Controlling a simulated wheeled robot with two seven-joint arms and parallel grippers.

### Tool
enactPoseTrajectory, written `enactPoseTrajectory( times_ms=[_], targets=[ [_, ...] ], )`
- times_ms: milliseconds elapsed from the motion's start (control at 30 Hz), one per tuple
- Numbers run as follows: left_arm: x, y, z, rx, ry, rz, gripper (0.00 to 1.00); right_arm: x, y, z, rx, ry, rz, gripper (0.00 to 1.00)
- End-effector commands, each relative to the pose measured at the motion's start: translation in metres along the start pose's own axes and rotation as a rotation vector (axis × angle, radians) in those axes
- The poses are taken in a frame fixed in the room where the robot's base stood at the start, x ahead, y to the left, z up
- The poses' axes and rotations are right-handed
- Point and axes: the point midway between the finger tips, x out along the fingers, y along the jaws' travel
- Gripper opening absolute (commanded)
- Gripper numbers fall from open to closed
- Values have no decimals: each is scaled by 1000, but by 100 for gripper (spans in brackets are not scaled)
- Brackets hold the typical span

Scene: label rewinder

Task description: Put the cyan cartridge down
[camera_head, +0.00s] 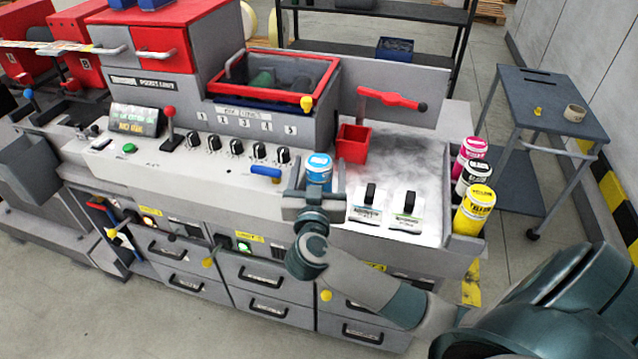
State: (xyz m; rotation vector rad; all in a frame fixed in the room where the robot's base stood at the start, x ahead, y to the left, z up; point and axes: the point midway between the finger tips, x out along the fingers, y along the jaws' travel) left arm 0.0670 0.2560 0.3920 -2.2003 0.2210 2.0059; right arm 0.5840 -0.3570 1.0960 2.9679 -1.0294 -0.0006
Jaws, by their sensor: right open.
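The cyan cartridge (319,165) has a blue top and a white label. It stands upright on the machine's light worktop, left of the two black switches. My right gripper (319,187) is open, with a finger on each side of the cartridge's lower part. The gripper hides the base of the cartridge, and I cannot tell whether the fingers touch its sides. My left gripper is not in view.
Magenta (469,158), black (473,179) and yellow (473,212) cartridges stand at the worktop's right end. A red cup (352,143) sits behind the cyan cartridge. Two switch blocks (387,208) stand close to its right. The grey worktop (405,160) behind them is clear.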

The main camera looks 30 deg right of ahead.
Motion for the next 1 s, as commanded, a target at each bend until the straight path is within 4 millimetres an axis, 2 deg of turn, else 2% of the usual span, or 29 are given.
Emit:
enactPoseTrajectory(
  times_ms=[167, 467, 833, 1000],
  targets=[
    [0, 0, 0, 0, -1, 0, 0, 0, 0, 0, 0, 0, 0, 69],
    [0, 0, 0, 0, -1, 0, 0, 0, 0, 0, 0, 0, 0, 0],
    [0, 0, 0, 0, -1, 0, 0, 0, 0, -3, 2, 3, 0, 0],
    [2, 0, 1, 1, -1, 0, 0, 0, 0, -14, 5, 4, 0, 0]
  ],
)
